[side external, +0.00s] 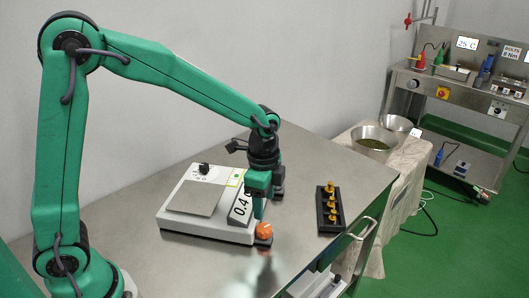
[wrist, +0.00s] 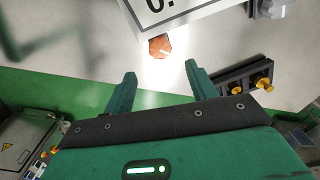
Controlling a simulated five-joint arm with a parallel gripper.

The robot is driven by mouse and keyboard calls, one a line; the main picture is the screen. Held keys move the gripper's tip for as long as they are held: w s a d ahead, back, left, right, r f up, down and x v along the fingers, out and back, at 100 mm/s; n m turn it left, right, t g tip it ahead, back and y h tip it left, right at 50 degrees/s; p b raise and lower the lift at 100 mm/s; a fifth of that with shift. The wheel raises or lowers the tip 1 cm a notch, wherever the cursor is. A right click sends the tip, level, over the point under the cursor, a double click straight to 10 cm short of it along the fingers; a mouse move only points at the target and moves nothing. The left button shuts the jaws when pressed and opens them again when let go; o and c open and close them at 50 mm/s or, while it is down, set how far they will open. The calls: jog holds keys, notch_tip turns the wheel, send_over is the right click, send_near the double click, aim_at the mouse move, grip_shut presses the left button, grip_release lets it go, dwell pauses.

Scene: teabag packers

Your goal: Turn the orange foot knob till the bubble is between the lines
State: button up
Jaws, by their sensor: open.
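The orange foot knob (side external: 263,229) is at the near right corner of a white scale (side external: 208,232) on the steel table. In the wrist view the orange knob (wrist: 160,47) lies ahead of my gripper (wrist: 160,72), centred between its two spread fingers and just beyond their tips. My gripper (side external: 260,208) is open and empty, pointing down close above the knob in the side view. A small green and yellow patch (side external: 234,178) on the scale's top may be the level. Its bubble and lines are too small to read.
A black rack (side external: 330,222) with several brass-coloured knobbed pieces stands right of the scale. The scale's display panel (side external: 241,206) is close beside my gripper. The table's front edge is near. Two metal bowls (side external: 373,143) stand on a cloth-covered table behind.

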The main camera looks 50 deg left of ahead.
jog(key=s+a+r+n+t, duration=0.2)
jog(key=s+a+r+n, duration=0.2)
jog(key=s+r+n, duration=0.2)
jog(key=s+a+r+n+t, duration=0.3)
jog(key=s+a+r+n, duration=0.2)
jog(key=s, duration=0.6)
jog(key=shift+s+r+n, duration=0.2)
jog(key=shift+r+n, duration=0.8)
jog(key=shift+r, duration=0.05)
dwell(0.3)
jog(key=shift+w, duration=0.15)
dwell(0.4)
